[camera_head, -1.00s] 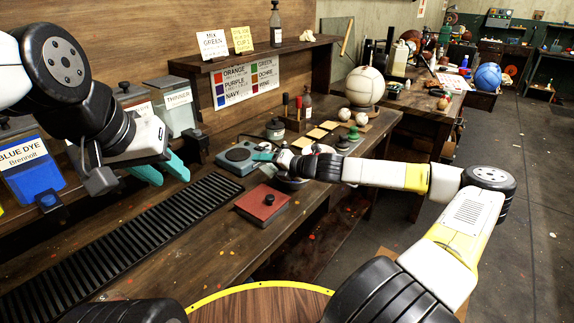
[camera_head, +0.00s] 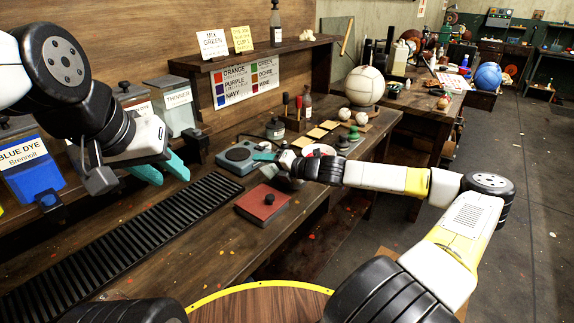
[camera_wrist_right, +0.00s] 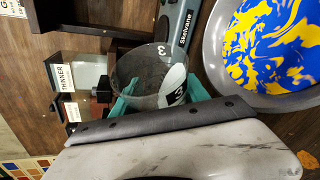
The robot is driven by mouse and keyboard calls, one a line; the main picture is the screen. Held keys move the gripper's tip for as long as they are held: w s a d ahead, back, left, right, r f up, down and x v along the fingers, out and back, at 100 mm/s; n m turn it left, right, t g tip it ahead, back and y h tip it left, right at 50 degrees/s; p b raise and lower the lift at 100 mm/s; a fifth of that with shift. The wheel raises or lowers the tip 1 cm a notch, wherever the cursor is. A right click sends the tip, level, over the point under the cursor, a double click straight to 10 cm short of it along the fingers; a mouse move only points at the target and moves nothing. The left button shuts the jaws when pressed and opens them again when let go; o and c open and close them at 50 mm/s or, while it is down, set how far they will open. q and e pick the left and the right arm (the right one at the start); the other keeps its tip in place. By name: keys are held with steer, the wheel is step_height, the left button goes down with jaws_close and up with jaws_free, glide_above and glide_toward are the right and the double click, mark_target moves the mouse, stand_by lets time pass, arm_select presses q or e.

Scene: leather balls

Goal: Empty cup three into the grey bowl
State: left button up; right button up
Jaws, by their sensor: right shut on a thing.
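My right gripper (camera_head: 264,157) has its teal fingers shut on cup three, a clear grey cup (camera_wrist_right: 140,72) marked 3 in the right wrist view. The cup is beside the grey bowl (camera_wrist_right: 211,62), with its rim apart from the bowl's in that picture. Yellow and blue paint lies swirled in the bowl. I cannot tell what the cup holds or how far it tilts. In the head view the hand and wrist mostly hide cup and bowl. My left gripper (camera_head: 168,172) is open and empty above the left of the bench.
A blue-grey Skelvane device (camera_head: 238,158) stands beside the right gripper. A red book-like block (camera_head: 262,204) lies in front. A black slatted grate (camera_head: 130,250) runs along the bench. Dye containers (camera_head: 30,170) stand at left; a shelf (camera_head: 250,58) is behind.

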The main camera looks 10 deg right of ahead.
steer(key=shift+r+m+y, duration=0.3)
steer(key=shift+r+m, duration=0.2)
steer(key=shift+m, duration=0.1)
stand_by(0.7)
steer(key=shift+w+d+r+m+y+p, duration=0.4)
steer(key=shift+d+r+m+p, duration=0.1)
steer(key=shift+d+m+p, duration=0.25)
stand_by(1.1)
steer(key=shift+w+d+f+m+y, duration=0.15)
steer(key=shift+f+m+y, duration=0.2)
steer(key=shift+m, duration=0.2)
stand_by(1.3)
steer(key=shift+d+r+m+y, duration=0.1)
steer(key=shift+r+m+y, duration=0.1)
steer(key=shift+m+y, duration=0.1)
stand_by(0.4)
